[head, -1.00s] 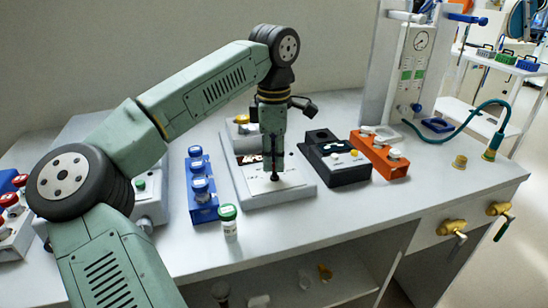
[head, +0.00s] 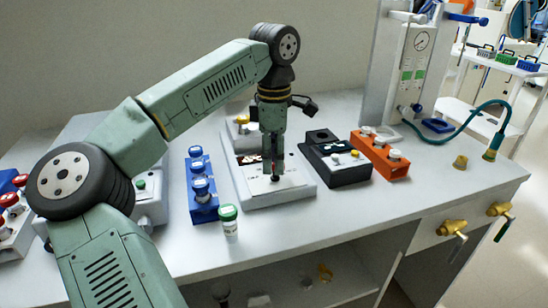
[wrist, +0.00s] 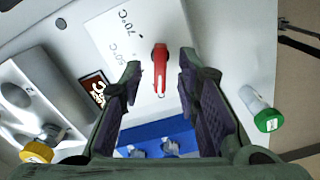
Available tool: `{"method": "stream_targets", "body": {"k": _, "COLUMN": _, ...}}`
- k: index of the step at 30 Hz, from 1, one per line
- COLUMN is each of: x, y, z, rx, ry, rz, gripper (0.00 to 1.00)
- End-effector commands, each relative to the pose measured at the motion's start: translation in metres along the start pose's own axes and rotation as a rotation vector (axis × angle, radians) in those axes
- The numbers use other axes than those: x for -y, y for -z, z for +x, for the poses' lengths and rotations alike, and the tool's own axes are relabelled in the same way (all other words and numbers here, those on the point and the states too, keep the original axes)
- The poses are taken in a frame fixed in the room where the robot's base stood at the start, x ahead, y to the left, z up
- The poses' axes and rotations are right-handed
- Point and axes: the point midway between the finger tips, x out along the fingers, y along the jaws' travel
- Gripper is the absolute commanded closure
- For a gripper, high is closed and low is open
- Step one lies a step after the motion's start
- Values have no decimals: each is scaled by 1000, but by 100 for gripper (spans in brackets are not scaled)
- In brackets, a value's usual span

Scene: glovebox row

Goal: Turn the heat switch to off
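The heat switch (wrist: 160,66) is a red lever on a white panel, next to printed temperature marks, one reading 70°C. No off mark is visible. The switch belongs to the pale hotplate unit (head: 252,199) on the bench. In the wrist view my gripper (wrist: 160,80) is open, with one finger on each side of the lever and visible gaps. In the head view my gripper (head: 274,172) points down at the front part of the unit and largely hides the switch. Whether the fingertips reach down to lever height is unclear.
Left of the unit stands a blue rack (head: 203,213) with capped vials. A green-capped vial (head: 229,224) stands alone near the front edge. Right are a black device (head: 345,173) and an orange rack (head: 391,170). The bench right of these is mostly clear.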

Motion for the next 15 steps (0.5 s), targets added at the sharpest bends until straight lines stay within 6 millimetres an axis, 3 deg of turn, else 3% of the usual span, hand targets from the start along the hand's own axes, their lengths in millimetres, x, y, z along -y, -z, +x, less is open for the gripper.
{"method": "stream_targets", "body": {"k": 15, "x": 0, "y": -1, "z": -96, "rx": 1, "ry": -3, "rz": -1, "gripper": 70}}
